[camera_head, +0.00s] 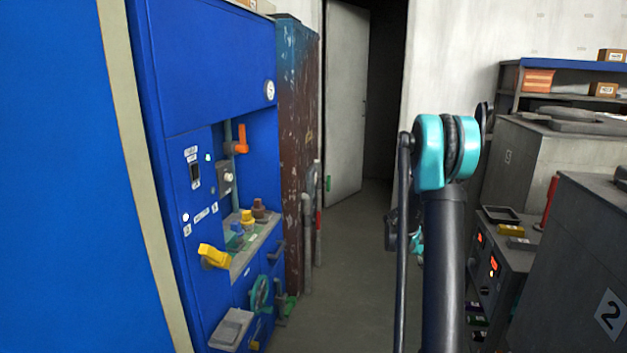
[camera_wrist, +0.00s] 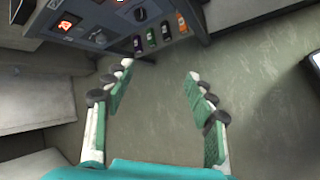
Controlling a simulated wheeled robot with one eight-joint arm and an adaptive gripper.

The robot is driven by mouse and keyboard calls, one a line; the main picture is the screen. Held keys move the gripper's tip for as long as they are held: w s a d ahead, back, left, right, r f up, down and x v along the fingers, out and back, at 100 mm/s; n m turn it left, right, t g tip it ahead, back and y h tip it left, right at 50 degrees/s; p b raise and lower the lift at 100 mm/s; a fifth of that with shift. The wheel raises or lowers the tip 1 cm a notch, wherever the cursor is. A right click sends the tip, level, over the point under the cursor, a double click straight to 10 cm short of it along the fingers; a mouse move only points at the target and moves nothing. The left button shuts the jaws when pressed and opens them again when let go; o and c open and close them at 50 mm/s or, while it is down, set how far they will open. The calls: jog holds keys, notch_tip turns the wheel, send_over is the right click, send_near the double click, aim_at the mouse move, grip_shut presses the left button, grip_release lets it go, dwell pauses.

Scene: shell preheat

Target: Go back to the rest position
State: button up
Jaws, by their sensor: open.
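My gripper (camera_wrist: 158,80) is open in the wrist view, its two green-padded fingers spread apart with only grey floor between them. It holds nothing. In the head view my arm stands upright right of centre and mostly hides the gripper; a small teal part shows low behind the arm. A dark control panel (camera_wrist: 140,22) with a red lit display and several coloured switches lies beyond the fingertips in the wrist view, apart from them.
A blue cabinet (camera_head: 210,70) with a yellow handle (camera_head: 213,256) and an orange lever (camera_head: 241,139) stands on the left. Grey machines (camera_head: 580,240) crowd the right. The floor (camera_head: 350,260) between is clear, leading to a grey door (camera_head: 345,100) standing open.

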jog(key=s+a+m+y, duration=0.2)
jog(key=s+a+m, duration=0.1)
jog(key=s+a, duration=0.5)
jog(key=s+a+r+m+t+y, duration=0.1)
jog(key=s+a+m+y, duration=0.1)
jog(key=s+a, duration=0.5)
jog(key=s+a+r+m+t+y, duration=0.1)
jog(key=s+a+m+y, duration=0.2)
jog(key=s+a, duration=0.5)
jog(key=s+y, duration=0.1)
jog(key=s, duration=0.8)
jog(key=shift+s+a+m, duration=0.15)
jog(key=shift+a+m, duration=0.15)
